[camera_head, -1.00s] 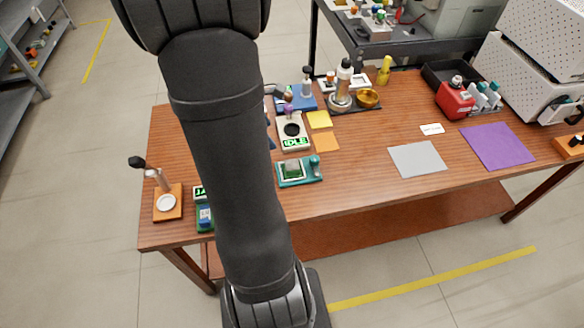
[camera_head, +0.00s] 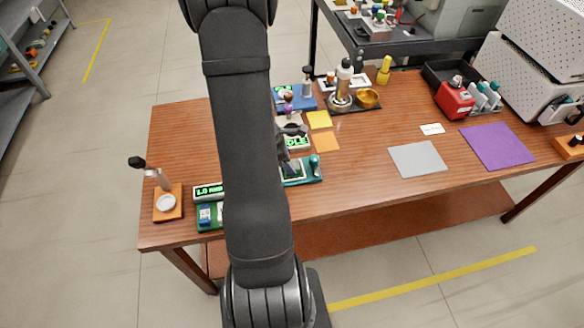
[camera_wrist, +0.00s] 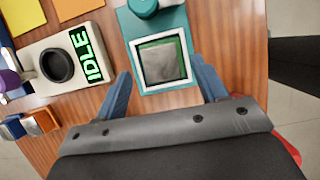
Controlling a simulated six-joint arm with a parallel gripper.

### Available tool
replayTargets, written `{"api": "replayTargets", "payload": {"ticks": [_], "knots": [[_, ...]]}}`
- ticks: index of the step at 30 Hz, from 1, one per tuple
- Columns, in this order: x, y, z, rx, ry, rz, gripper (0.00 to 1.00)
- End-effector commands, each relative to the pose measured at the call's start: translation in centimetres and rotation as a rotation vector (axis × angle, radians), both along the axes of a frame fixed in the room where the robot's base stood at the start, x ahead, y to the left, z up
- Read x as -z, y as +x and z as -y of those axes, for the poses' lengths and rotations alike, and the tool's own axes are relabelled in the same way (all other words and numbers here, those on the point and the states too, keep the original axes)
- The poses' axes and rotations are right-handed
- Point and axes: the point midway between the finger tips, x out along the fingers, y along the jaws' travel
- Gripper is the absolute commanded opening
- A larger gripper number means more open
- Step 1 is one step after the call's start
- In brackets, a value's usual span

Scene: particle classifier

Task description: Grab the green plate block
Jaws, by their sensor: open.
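A square block with a green edge and a grey top (camera_wrist: 162,62) sits in a white frame on a teal stand (camera_wrist: 176,24) in the wrist view. In the head view the teal stand (camera_head: 316,169) is at the table's front middle, and the block is partly covered by my gripper. My gripper (camera_wrist: 160,68) is open, with one blue finger on each side of the white frame in the wrist view. Nothing is held between the fingers. I cannot tell the exact height of the fingertips over the block.
A white device with a black round well and an "IDLE" display (camera_wrist: 87,50) is left of the stand. Yellow (camera_head: 319,119) and orange (camera_head: 325,141) pads lie behind. A green tray (camera_head: 210,226) with a blue piece stands front left. The table right of the stand is clear up to a grey mat (camera_head: 417,159).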

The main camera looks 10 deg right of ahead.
Motion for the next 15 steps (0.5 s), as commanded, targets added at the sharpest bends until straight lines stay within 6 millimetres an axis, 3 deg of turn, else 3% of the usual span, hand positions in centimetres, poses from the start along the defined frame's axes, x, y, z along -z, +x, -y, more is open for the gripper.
{"api": "replayTargets", "payload": {"ticks": [6,14,15], "knots": [[1.9,-0.1,0.8,0.002,0.0,-0.001,0.65],[2.1,0.0,0.9,0.0,0.0,0.0,0.65],[2.1,0.0,0.9,0.0,0.0,0.0,0.6]]}}
